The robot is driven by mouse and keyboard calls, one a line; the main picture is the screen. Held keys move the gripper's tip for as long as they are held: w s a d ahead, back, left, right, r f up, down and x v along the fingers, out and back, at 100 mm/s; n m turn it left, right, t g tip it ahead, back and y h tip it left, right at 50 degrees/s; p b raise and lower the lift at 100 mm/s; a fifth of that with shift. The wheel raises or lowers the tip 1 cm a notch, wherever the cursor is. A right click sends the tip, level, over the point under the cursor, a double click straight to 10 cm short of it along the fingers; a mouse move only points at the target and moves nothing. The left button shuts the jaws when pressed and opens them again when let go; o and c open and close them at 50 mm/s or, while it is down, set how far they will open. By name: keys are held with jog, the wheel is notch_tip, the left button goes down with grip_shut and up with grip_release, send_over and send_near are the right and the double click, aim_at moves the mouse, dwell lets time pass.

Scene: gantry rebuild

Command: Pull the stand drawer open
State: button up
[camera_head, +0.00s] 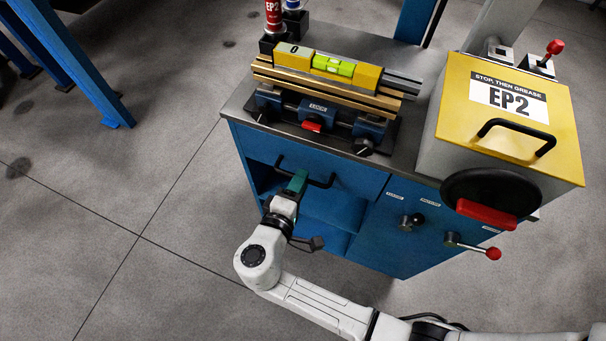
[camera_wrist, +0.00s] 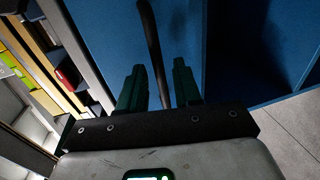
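The stand drawer (camera_head: 352,178) is a blue front under the left part of the stand's grey top. It looks flush with the stand, so shut. Its black bar handle (camera_head: 323,185) stands out from the front. My gripper (camera_head: 299,178) is at the middle of the handle, partly covering it. In the wrist view the handle (camera_wrist: 150,40) runs between the two dark green fingers of my gripper (camera_wrist: 158,82). The fingers are apart, with a gap showing on both sides of the bar. The blue drawer front (camera_wrist: 105,35) lies beyond the fingertips.
An open blue shelf (camera_head: 325,205) lies below the drawer. A red-knobbed lever (camera_head: 490,254) and a black knob (camera_head: 411,221) stick out to the right. A yellow-lidded box (camera_head: 555,110) and a clamp fixture with a level (camera_head: 333,66) stand on top.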

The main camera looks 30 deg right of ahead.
jog(key=shift+x, duration=1.1)
jog(key=shift+c, duration=0.4)
grip_shut()
